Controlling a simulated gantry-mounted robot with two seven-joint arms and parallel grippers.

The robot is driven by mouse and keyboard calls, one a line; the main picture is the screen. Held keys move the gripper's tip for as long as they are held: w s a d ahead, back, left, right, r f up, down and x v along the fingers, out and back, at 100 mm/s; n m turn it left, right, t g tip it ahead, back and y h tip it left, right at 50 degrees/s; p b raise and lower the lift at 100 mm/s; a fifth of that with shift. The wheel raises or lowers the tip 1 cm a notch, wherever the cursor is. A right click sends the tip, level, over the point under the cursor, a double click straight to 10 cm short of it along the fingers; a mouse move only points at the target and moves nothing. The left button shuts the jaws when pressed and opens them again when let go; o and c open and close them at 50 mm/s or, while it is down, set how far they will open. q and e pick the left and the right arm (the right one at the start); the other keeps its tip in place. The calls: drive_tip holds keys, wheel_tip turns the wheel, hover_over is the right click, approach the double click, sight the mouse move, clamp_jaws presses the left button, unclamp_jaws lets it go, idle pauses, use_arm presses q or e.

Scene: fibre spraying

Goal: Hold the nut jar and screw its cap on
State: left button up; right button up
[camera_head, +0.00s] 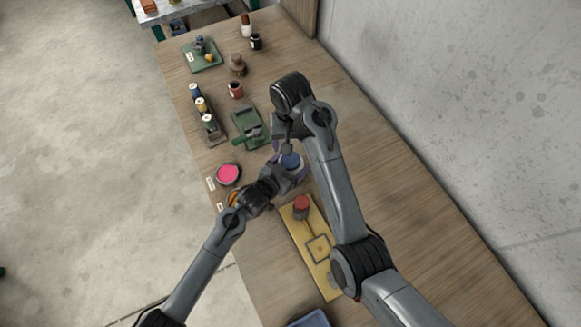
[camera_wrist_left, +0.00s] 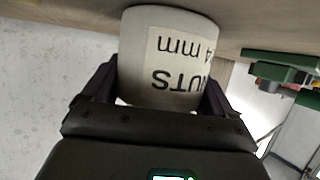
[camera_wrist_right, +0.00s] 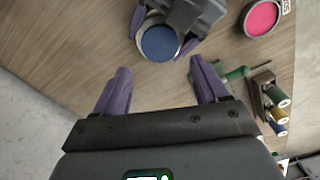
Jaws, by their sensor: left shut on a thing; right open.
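The white nut jar (camera_wrist_left: 165,60) fills the middle of the left wrist view, its label reading upside down. My left gripper (camera_wrist_left: 158,92) is shut on its sides, with one finger on each side. In the head view the jar's round blue top (camera_head: 291,161) shows beyond my left gripper (camera_head: 279,175). In the right wrist view this blue disc (camera_wrist_right: 159,43) has a pale rim; I cannot tell whether it is a seated cap. My right gripper (camera_wrist_right: 160,76) is open and empty, with the disc beyond its fingertips. In the head view its fingers are mostly hidden.
A pink-topped round dish (camera_head: 228,174) lies left of the jar. A green tool or tray (camera_head: 250,130) and a rack of spools (camera_head: 210,128) stand farther back. A yellow board (camera_head: 318,262) with a red-topped piece (camera_head: 301,205) lies in front. The right side of the table is clear.

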sight(291, 159)
idle(0.3)
drive_tip(key=shift+f, duration=4)
drive_tip(key=c, duration=0.9)
drive_tip(key=m, duration=0.5)
drive_tip(key=shift+m, duration=0.4)
drive_tip(key=m, duration=0.5)
drive_tip(key=shift+m, duration=0.3)
drive_tip(key=o, duration=1.2)
drive_tip(key=shift+o, duration=0.2)
drive_tip(key=shift+r, duration=3.85)
